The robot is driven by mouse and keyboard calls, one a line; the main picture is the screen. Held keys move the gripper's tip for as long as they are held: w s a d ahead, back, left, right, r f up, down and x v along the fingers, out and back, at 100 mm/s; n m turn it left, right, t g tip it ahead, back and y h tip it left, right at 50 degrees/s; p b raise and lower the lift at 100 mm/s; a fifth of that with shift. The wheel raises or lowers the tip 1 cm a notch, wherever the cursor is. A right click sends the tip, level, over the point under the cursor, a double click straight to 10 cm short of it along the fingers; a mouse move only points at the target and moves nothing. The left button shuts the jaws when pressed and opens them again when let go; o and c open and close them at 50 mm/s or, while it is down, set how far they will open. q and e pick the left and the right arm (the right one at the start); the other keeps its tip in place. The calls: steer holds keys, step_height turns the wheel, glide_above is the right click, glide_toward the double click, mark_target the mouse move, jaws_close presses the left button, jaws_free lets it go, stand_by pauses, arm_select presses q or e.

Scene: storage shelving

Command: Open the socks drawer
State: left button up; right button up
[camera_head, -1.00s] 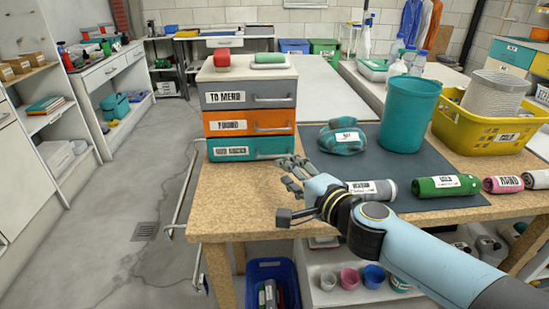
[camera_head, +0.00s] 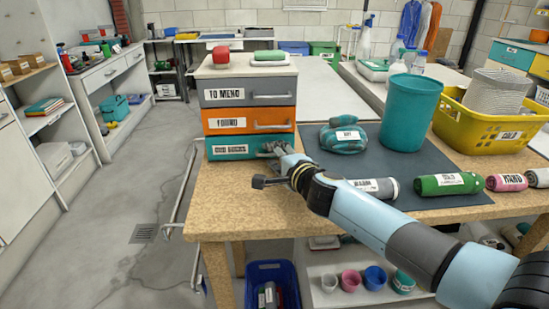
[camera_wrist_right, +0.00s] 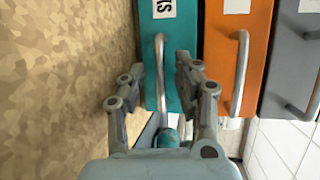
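The bottom teal drawer (camera_head: 222,148) of the small drawer unit has a white label, too small to read surely, that may name socks. It looks shut. Its silver handle (camera_wrist_right: 160,70) runs upright in the wrist view. My right gripper (camera_head: 279,150) is at this handle, partly hiding it in the head view. In the right wrist view the gripper (camera_wrist_right: 161,80) is open, with one finger on each side of the handle and gaps between. My left gripper is not in view.
Above are the orange drawer (camera_head: 225,122) and grey drawer (camera_head: 226,94), both shut. The unit stands on a wooden table (camera_head: 235,200). The table in front is clear.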

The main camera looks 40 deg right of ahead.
jaws_close()
stand_by(0.4)
